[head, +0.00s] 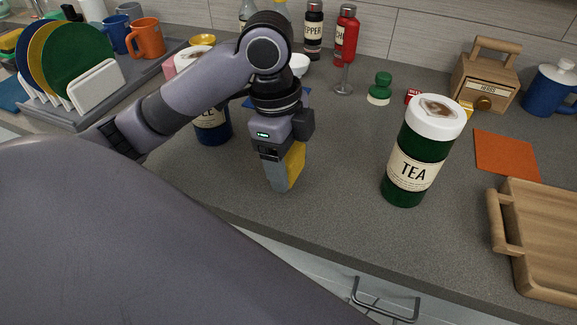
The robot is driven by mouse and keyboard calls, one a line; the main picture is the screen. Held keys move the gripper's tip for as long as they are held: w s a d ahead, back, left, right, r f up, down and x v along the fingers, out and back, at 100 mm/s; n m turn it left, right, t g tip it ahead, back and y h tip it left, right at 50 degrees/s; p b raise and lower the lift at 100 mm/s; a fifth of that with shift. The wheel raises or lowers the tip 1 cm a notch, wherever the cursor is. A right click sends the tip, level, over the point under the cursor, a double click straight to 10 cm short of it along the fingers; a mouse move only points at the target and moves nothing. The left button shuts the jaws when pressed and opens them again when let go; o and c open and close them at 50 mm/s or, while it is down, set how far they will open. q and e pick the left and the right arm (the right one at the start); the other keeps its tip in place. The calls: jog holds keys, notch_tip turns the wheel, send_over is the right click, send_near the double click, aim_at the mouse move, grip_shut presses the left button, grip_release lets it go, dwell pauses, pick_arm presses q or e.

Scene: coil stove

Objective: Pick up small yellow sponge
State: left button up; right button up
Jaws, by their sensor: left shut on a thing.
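The small yellow sponge (295,160) shows as a yellow slab at the lower end of my left gripper (281,177), above the grey counter near its front edge. The left gripper points down and is shut on the sponge. Its grey-blue finger covers part of the sponge. I cannot tell whether the sponge's lower edge touches the counter. My right gripper is not in view.
A green TEA canister (420,150) stands to the right, and a blue canister (212,126) stands left behind the gripper. A wooden tray (545,230) lies at the right. A dish rack (125,85) with plates is at the left. Bottles line the back.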

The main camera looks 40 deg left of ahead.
pick_arm(q)
notch_tip(320, 180, up, 17)
jog(key=p, duration=0.4)
jog(key=shift+p, duration=0.35)
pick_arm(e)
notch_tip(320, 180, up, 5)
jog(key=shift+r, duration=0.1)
pick_arm(q)
jog(key=shift+o, duration=0.3)
jog(key=shift+f, duration=0.2)
